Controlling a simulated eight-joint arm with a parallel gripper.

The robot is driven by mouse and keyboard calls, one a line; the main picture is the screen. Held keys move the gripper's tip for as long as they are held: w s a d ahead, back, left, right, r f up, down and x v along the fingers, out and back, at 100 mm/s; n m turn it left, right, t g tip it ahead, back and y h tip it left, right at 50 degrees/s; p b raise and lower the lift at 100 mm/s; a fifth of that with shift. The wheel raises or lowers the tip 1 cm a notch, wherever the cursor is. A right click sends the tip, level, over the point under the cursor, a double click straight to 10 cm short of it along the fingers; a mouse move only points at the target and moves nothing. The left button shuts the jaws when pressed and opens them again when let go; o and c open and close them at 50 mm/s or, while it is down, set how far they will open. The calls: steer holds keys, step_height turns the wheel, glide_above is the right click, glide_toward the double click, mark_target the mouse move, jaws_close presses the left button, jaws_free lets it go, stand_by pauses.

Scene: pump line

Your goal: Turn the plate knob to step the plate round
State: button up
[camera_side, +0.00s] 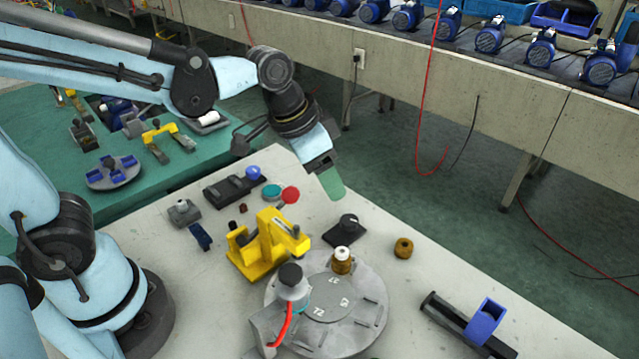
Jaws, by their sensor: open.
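The round grey plate (370,318) lies flat at the lower middle of the pale table, with raised numbers on its central disc. A brass part with a white top (342,258) stands at its far edge. A black knob on a square black base (346,227) sits just beyond the plate. A grey post with a dark round cap (290,278) and a red lever stands at the plate's left side. I cannot tell for sure which of these is the plate knob. My gripper (332,184) is open, with a green fingertip showing, above the table's far edge and apart from both.
A yellow fixture (262,245) stands left of the plate. Red (290,195) and teal (272,191) buttons and a blue-balled lever (253,172) lie behind it. A brass ring (403,247) and a blue slide on a rail (484,322) are to the right.

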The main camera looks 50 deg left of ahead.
steer(key=shift+o, duration=0.2)
steer(key=g+y, duration=0.2)
steer(key=g, duration=0.2)
glide_toward(349, 219)
step_height(349, 219, down, 9)
steer(key=shift+r, duration=0.1)
stand_by(0.8)
steer(key=c, duration=1)
steer(key=shift+c, duration=0.2)
